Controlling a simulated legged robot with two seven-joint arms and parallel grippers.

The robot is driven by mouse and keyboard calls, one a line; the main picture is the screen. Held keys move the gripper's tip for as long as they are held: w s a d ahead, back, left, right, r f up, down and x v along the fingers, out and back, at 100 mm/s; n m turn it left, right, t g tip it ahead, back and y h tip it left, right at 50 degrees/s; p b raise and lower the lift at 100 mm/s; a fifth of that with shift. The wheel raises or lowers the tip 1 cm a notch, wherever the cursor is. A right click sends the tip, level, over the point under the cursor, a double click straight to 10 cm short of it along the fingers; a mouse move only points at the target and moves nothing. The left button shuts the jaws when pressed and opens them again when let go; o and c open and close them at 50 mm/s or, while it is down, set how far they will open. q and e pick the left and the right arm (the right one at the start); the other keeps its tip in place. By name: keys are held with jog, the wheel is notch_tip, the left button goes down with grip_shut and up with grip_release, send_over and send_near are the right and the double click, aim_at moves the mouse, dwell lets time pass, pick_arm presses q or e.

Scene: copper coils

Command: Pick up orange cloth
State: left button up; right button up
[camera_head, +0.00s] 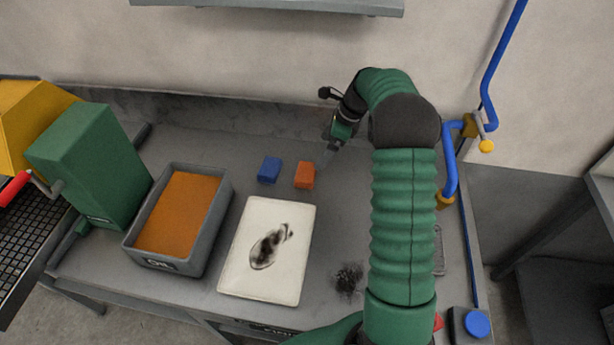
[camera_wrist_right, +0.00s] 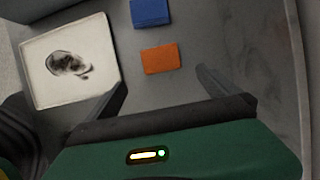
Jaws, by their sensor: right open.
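The orange cloth (camera_head: 305,175) is a small folded block lying on the grey table, just right of a blue one. It also shows in the right wrist view (camera_wrist_right: 161,58), beyond and between my two fingers. My right gripper (camera_head: 327,158) is open and empty, just to the right of the orange cloth and apart from it. Its open fingers show in the right wrist view (camera_wrist_right: 160,88). My left gripper is not in view.
The blue cloth (camera_head: 270,169) lies close beside the orange one. A white tray (camera_head: 238,277) with dark smudges sits in front. A grey bin of orange liquid (camera_head: 222,197) and a green machine (camera_head: 88,160) stand left. Blue pipes (camera_head: 451,160) run along the right.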

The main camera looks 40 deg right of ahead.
send_over(307, 171)
jog(key=s, duration=0.2)
jog(key=f, duration=0.5)
jog(key=shift+d+f, duration=0.3)
jog(key=shift+d, duration=0.1)
jog(key=x, duration=0.3)
jog(key=d+x, duration=0.1)
jog(key=x, duration=0.1)
jog(key=shift+w+f, duration=0.1)
jog(key=shift+f, duration=0.35)
jog(key=shift+w+a+f, duration=0.1)
jog(key=shift+a, duration=0.25)
jog(key=shift+c, duration=1.5)
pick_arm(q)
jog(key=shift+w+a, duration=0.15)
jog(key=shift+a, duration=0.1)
pick_arm(e)
jog(key=c, duration=0.9)
